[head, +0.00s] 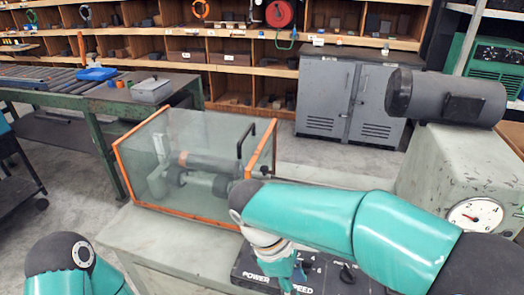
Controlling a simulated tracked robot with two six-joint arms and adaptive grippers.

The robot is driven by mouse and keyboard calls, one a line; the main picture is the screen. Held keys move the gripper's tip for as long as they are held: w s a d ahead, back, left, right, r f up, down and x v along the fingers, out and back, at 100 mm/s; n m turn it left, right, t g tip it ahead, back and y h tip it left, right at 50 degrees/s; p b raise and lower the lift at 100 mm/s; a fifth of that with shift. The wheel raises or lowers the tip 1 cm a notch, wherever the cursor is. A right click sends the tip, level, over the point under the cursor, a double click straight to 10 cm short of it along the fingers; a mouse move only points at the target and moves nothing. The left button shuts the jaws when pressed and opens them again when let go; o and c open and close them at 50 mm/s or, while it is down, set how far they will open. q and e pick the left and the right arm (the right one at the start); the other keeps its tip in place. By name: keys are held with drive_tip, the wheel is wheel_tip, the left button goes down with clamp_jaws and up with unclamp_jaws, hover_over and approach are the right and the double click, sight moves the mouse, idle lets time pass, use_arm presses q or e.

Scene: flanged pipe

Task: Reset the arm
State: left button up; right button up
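My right arm (310,215) comes in from the right, teal with dark joints. It reaches across the bench, and its wrist (268,243) bends down in front of the black control panel. My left arm (60,262) shows only as a teal link with a dark joint cap at the bottom left corner. My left gripper is not in the picture.
A clear orange-edged case (142,192) with a black handle holds grey pipe-like parts on the bench. The black panel (250,270) reads POWER and SPEED. A grey machine (450,165) with dial and motor stands right. A roller table (60,85), cabinet (335,95) and shelves are behind.

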drive_tip(key=s+d+f+m+g+y, duration=0.1)
drive_tip(key=s+f+m+y, duration=0.2)
drive_tip(key=f, duration=0.8)
drive_tip(key=s+f+m+y, duration=0.2)
drive_tip(key=f+m+y, duration=0.15)
drive_tip(key=f, duration=0.85)
drive_tip(key=s+d+f+m+t+y, duration=0.1)
drive_tip(key=s+d+f+m+t, duration=0.1)
drive_tip(key=s+d+f+m, duration=0.3)
wheel_tip(320, 180, down, 4)
drive_tip(key=s+m, duration=0.1)
drive_tip(key=m, duration=0.4)
drive_tip(key=shift+m+t+y, duration=0.35)
drive_tip(key=shift+t, duration=0.05)
drive_tip(key=shift+w+a, duration=0.1)
drive_tip(key=shift+w, duration=0.05)
